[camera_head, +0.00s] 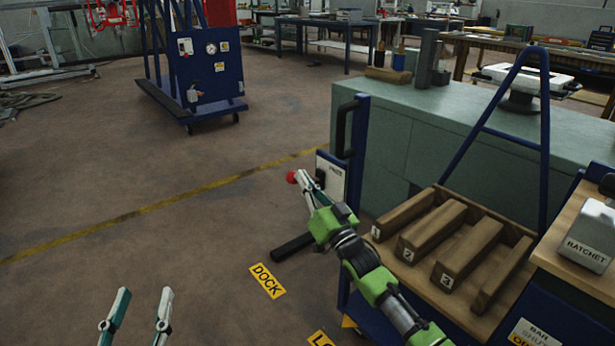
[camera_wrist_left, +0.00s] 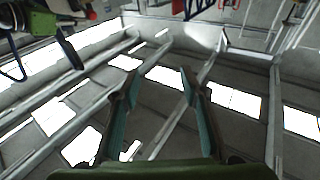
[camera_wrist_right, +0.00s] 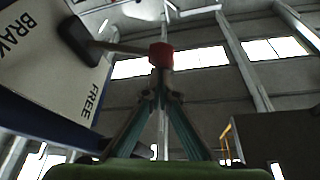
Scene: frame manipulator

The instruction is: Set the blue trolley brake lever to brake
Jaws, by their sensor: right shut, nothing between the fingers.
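The blue trolley (camera_head: 357,150) stands at the right, with a white brake plate (camera_head: 331,177) on its end. The brake lever's red knob (camera_head: 291,177) sticks out to the left of the plate. In the right wrist view the red knob (camera_wrist_right: 161,55) ends a rod from a black pivot (camera_wrist_right: 78,38), beside the letters BRAK and FREE. I cannot tell which setting the lever is at. My right gripper (camera_head: 304,180) is shut and empty, its tips right at the knob; contact is unclear. My left gripper (camera_head: 146,291) is open and empty, low at the left, far from the lever.
The trolley carries numbered wooden blocks (camera_head: 432,230) and has a black handle (camera_head: 347,125). A DOCK label (camera_head: 268,280) lies on the floor. A green-grey bench (camera_head: 450,125) stands behind. A blue machine (camera_head: 208,80) stands at the back left. The floor at left is clear.

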